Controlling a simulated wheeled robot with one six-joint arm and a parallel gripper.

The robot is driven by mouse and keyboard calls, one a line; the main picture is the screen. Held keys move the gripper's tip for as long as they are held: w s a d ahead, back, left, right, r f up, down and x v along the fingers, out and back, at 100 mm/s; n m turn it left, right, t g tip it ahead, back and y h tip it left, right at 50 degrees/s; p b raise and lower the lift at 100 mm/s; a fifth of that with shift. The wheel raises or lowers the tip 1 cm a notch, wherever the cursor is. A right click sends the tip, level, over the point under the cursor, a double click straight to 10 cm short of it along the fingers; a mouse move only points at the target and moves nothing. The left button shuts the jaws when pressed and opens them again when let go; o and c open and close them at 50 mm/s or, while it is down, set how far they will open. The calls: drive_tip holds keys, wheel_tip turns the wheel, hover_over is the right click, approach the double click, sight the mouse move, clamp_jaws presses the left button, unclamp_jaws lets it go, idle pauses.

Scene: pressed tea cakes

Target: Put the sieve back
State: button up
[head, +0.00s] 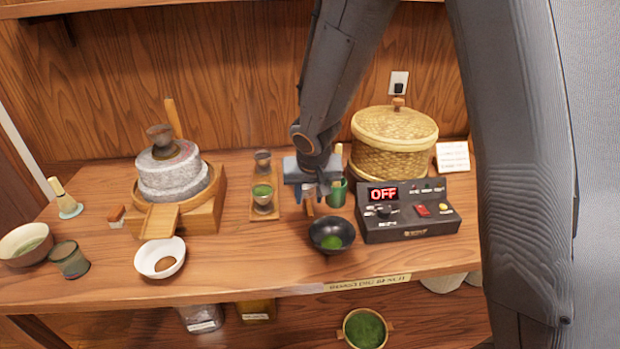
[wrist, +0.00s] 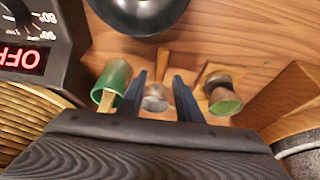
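A small grey round-headed tool with a wooden handle, perhaps the sieve, stands between my fingers in the wrist view (wrist: 155,103). Its handle points toward the black bowl. In the head view only a brown piece of it (head: 309,207) shows below my gripper (head: 311,193). My gripper, also in the wrist view (wrist: 160,84), points down with its fingers apart on either side of the tool; I see no clear grip. Contact is hard to tell. On the lower shelf, a round green-filled vessel with two side lugs (head: 365,329) also looks sieve-like.
The black bowl (head: 331,235) is in front of my gripper. The green cup (head: 337,193) and the control box (head: 407,211) are to the right, with a lidded basket (head: 393,145) behind. A wooden stand (head: 264,214) with two small cups and the stone mill (head: 172,178) are left.

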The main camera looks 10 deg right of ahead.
drive_tip(key=v, duration=0.8)
drive_tip(key=s+d+g, duration=0.1)
drive_tip(key=s+d, duration=0.4)
drive_tip(key=s, duration=0.3)
drive_tip(key=s+d+f+g, duration=0.1)
drive_tip(key=s+d+g, duration=0.1)
drive_tip(key=s+d, duration=0.4)
drive_tip(key=s, duration=0.3)
drive_tip(key=shift+s+d+f+p, duration=0.2)
drive_tip(key=shift+d+f+p, duration=0.1)
drive_tip(key=shift+p, duration=0.1)
